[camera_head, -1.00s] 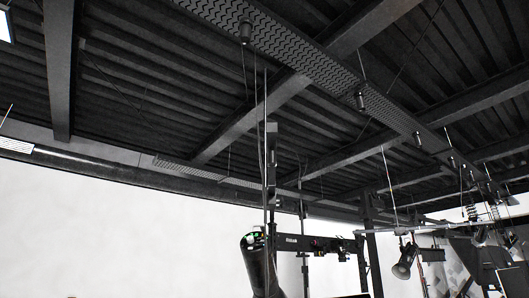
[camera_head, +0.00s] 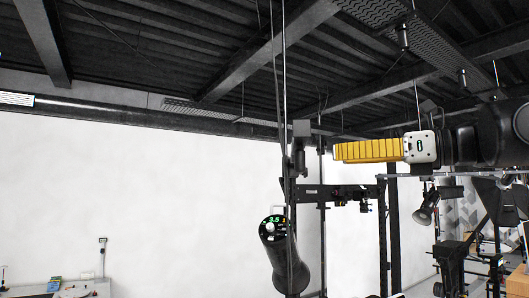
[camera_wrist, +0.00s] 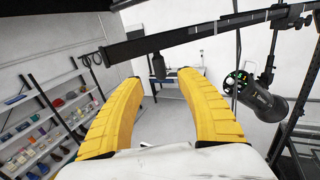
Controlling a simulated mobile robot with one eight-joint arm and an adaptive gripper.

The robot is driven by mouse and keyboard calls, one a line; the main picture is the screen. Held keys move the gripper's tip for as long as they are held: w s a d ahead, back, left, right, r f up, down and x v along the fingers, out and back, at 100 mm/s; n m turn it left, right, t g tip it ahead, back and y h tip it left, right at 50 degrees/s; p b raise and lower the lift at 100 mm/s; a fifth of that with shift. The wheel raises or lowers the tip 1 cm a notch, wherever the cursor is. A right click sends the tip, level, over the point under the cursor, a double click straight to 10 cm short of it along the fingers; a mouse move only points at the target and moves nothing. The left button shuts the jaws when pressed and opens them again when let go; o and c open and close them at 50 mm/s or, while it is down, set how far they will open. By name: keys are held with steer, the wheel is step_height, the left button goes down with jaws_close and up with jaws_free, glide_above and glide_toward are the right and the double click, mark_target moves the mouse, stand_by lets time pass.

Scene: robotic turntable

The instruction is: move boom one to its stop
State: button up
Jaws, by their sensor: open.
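A long dark horizontal boom (camera_head: 345,191) runs right from an upright stand in the head view. In the wrist view a long black boom (camera_wrist: 170,40) crosses the top, beyond the fingertips. No number is legible on it, so I cannot tell if it is boom one. No stop can be made out. My gripper (camera_head: 337,151) has yellow fingers, points left and appears above the boom in the head picture. In the wrist view my gripper (camera_wrist: 161,84) is open and empty, with its fingers apart. It does not visibly touch the boom.
A black cylindrical lamp with a green readout (camera_head: 285,262) hangs by the stand; the wrist view shows it right of the fingers (camera_wrist: 264,98). Another lamp (camera_head: 425,211) is at the right. Shelves (camera_wrist: 40,120) stand at left in the wrist view. Ceiling beams run overhead.

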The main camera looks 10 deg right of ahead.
mark_target(300, 159)
steer(key=p+x, duration=0.2)
steer(key=x, duration=0.8)
steer(key=shift+a+f, duration=0.15)
steer(key=shift+a, duration=0.05)
jaws_close()
